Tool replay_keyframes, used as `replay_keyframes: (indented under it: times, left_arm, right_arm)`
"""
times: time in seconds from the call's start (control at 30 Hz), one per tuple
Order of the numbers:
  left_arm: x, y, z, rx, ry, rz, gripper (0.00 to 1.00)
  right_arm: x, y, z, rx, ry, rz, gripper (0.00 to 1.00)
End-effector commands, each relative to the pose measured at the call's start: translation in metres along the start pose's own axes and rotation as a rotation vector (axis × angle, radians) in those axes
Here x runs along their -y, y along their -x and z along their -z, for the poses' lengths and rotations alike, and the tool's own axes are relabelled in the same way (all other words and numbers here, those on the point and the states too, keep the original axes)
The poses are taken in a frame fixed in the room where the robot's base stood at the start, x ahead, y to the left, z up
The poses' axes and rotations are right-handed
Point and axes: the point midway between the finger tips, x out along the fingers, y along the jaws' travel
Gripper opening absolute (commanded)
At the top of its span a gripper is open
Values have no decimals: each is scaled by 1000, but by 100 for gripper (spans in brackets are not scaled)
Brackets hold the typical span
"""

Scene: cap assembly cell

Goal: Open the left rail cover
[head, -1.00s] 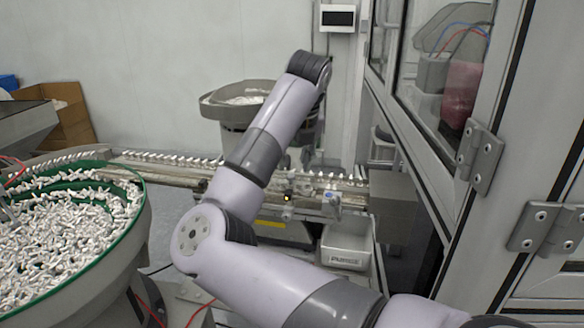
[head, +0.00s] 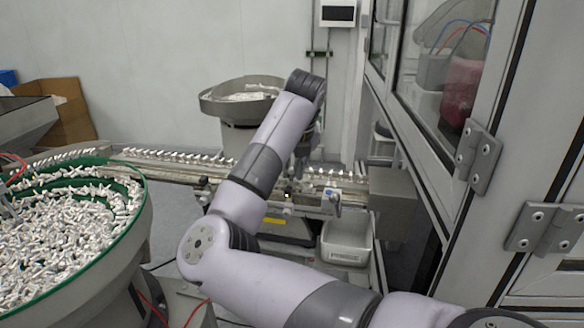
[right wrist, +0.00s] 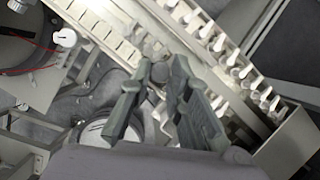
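The rail (head: 180,172) runs across the middle of the head view, with white parts lined up along it. My right gripper (head: 302,165) points down at the rail's right part, partly hidden behind my own forearm. In the right wrist view the right gripper (right wrist: 160,66) has its two dark fingers apart, with a gap between the tips. A small round grey piece (right wrist: 158,73) shows in that gap; I cannot tell whether the fingers touch it. A pale slotted strip (right wrist: 108,32) lies beside the row of white parts; I cannot tell for sure whether it is the left rail cover. My left gripper is not in view.
A green-rimmed bowl (head: 147,205) full of white parts stands at left. A grey bowl feeder (head: 215,106) stands behind the rail. A white bin (head: 345,250) sits below the rail. A glazed cabinet (head: 420,165) closes off the right side.

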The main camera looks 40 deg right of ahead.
Motion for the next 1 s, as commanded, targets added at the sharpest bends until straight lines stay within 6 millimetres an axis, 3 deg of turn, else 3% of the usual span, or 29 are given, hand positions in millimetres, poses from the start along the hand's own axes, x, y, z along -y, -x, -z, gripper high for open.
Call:
replay_keyframes:
  times: [0.2,1.0]
  left_arm:
    - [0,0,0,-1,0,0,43]
    - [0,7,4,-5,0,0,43]
  right_arm:
    - [0,0,0,0,0,0,0]
    - [1,5,-5,-40,-8,-22,0]
